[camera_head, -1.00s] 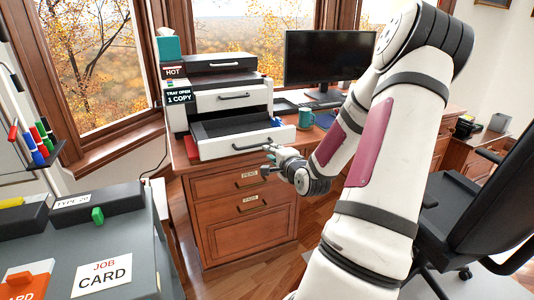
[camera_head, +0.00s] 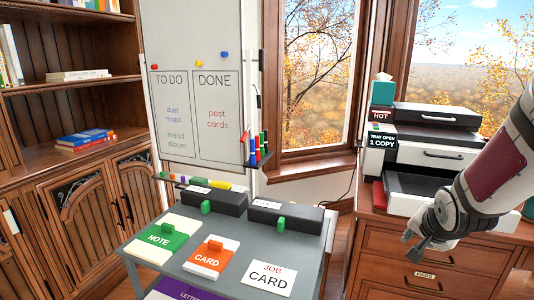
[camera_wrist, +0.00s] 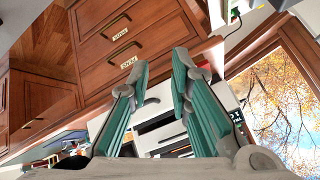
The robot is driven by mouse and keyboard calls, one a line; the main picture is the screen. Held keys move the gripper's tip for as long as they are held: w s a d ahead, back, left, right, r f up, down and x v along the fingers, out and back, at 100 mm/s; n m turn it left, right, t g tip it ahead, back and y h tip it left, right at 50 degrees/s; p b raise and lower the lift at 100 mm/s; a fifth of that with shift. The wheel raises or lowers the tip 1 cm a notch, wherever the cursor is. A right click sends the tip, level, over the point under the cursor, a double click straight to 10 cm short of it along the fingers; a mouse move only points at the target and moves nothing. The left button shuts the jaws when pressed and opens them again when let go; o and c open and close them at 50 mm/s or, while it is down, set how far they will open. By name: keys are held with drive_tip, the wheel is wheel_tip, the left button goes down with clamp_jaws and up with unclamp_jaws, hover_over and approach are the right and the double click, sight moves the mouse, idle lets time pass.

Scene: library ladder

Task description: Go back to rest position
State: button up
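My gripper (camera_head: 424,240) shows at the right of the head view, in front of the wooden drawer cabinet and below the printer's open tray. In the wrist view its two teal-padded fingers (camera_wrist: 160,78) stand apart with nothing between them, so it is open and empty. My arm comes down from the upper right of the head view. The printer (camera_head: 430,150) stands on the wooden cabinet (camera_head: 400,265), its lower tray pulled out. The printer and drawers also show past the fingers in the wrist view.
A grey table (camera_head: 215,285) at the lower middle holds a green NOTE block (camera_head: 160,237), an orange CARD block (camera_head: 211,258), a white JOB CARD sheet (camera_head: 267,279) and black boxes. A whiteboard (camera_head: 197,60) stands behind. Wooden bookshelves (camera_head: 70,95) fill the left.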

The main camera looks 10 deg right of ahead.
drive_tip(key=s+a+r+n+g+y, duration=0.1)
drive_tip(key=s+a+r+n+g, duration=0.2)
drive_tip(key=s+a, duration=0.5)
drive_tip(key=s+a+r+n+g+y, duration=0.1)
drive_tip(key=s+a+r+n+y, duration=0.15)
drive_tip(key=s+a+n, duration=0.45)
drive_tip(key=s+a+r+n+g+y, duration=0.1)
drive_tip(key=s+a+r+n+g, duration=0.15)
drive_tip(key=s+a, duration=0.75)
wheel_tip(320, 180, up, 17)
drive_tip(key=t+p, duration=0.3)
drive_tip(key=p, duration=1.2)
drive_tip(key=shift+s+a+t, duration=0.15)
drive_tip(key=shift+s+t, duration=0.2)
drive_tip(key=shift+s, duration=0.1)
